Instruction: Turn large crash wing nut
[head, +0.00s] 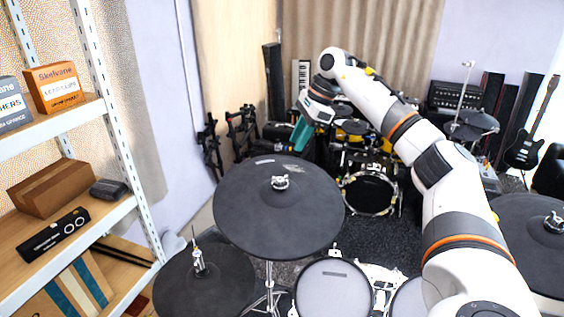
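A large black cymbal pad (277,225), which looks like the large crash, lies on a stand in the middle of the head view. A small silver wing nut (280,182) sits at its centre. My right arm comes in from the right and bends over at the top. My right gripper (299,143) has teal fingers that point down, above and slightly right of the wing nut in the picture, apart from it. The fingers overlap from this side, so any gap between them is hidden. My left gripper is not in view.
A smaller black pad (190,292) with an upright rod stands at lower left, and another (535,232) at right. White-topped drums (333,290) are below. A metal shelf (60,130) with boxes fills the left. A yellow drum kit (368,190) stands behind.

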